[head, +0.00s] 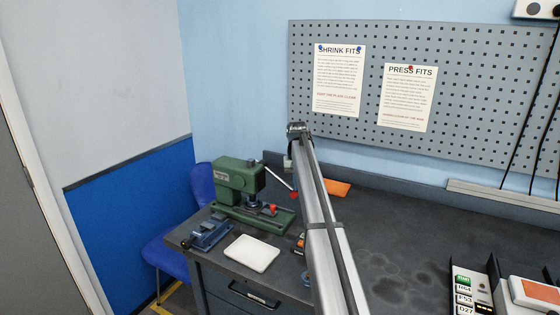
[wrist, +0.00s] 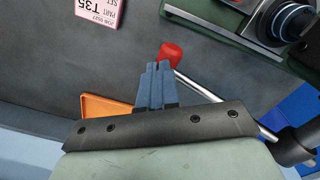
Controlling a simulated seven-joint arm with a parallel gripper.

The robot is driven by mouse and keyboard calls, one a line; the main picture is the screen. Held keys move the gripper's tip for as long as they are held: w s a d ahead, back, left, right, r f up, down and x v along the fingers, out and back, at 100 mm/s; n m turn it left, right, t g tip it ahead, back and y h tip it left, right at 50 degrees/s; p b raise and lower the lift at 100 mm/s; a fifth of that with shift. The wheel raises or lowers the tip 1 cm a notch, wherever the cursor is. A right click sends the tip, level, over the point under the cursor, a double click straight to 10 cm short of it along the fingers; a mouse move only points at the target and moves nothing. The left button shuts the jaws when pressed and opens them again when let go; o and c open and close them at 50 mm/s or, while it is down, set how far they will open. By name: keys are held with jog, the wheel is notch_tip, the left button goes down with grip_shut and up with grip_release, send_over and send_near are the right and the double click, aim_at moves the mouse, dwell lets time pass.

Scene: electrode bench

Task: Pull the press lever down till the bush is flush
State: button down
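The green press (head: 238,180) stands at the left end of the bench. Its thin metal lever (head: 278,175) slopes down to the right and ends in a red knob (head: 293,195). In the wrist view the lever rod (wrist: 205,91) runs from the press hub to the red knob (wrist: 170,53). My gripper (wrist: 159,65) has its two blue-grey fingers together, with the knob just at and beyond the tips; I cannot tell whether they touch. In the head view my arm hides the gripper. A metal cylinder (wrist: 292,22) sits on the press base; the bush's seating cannot be made out.
A blue clamp-like tool (head: 208,232) and a white pad (head: 252,253) lie in front of the press. An orange item (head: 337,187) lies behind my arm. A pink label (wrist: 100,11) lies on the bench. The bench's right middle (head: 410,235) is clear.

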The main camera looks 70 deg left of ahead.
jog(key=shift+w+d+r, duration=0.15)
jog(key=shift+r, duration=0.2)
jog(key=shift+w+d+r, duration=0.15)
jog(key=shift+r, duration=0.65)
jog(key=shift+w+d+r, duration=0.2)
jog(key=shift+r, duration=0.65)
jog(key=shift+w+d+r, duration=0.15)
jog(key=shift+r, duration=0.65)
jog(key=shift+r, duration=2.6)
jog(key=shift+r, duration=2.45)
